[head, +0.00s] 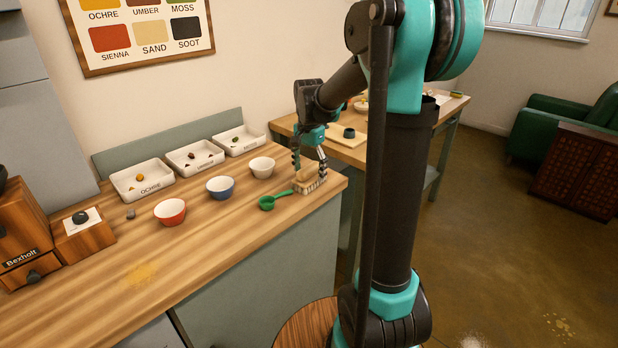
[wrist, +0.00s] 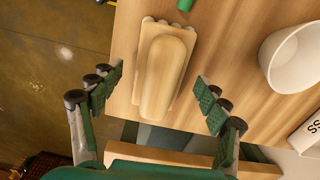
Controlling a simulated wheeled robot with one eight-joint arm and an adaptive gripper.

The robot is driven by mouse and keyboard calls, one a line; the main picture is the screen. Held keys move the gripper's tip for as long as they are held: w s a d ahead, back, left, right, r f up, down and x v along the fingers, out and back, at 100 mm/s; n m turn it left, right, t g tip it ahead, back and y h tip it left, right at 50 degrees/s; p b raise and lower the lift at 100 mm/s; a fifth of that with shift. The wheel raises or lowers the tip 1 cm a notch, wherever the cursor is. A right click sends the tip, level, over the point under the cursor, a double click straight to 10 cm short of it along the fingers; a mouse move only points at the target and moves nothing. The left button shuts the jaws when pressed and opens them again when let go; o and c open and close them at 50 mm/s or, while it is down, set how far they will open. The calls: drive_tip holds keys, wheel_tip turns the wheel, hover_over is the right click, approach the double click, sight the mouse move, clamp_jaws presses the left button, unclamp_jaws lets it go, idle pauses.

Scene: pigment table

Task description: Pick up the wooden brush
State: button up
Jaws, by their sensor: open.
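The wooden brush (wrist: 165,75) lies on the wooden counter near its edge, its pale rounded back facing up in the wrist view. In the head view the brush (head: 312,182) sits at the counter's right end, its pale bristles showing low on the near side. My gripper (wrist: 160,88) is open, with one finger on each side of the brush and a visible gap to it on both sides. In the head view my gripper (head: 309,162) is right over the brush and partly hides it.
A green scoop (head: 275,200) lies just left of the brush. White (head: 262,167), blue (head: 220,187) and red (head: 170,212) bowls stand farther left. White trays (head: 195,157) line the back. The counter's edge is close to the brush; a second table (head: 350,152) stands beyond.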

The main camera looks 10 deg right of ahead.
sight(309, 166)
drive_tip(key=shift+f, duration=0.8)
drive_tip(key=c, duration=1.3)
drive_tip(key=shift+r, duration=0.15)
wheel_tip(309, 166, up, 20)
drive_tip(key=shift+f, duration=0.1)
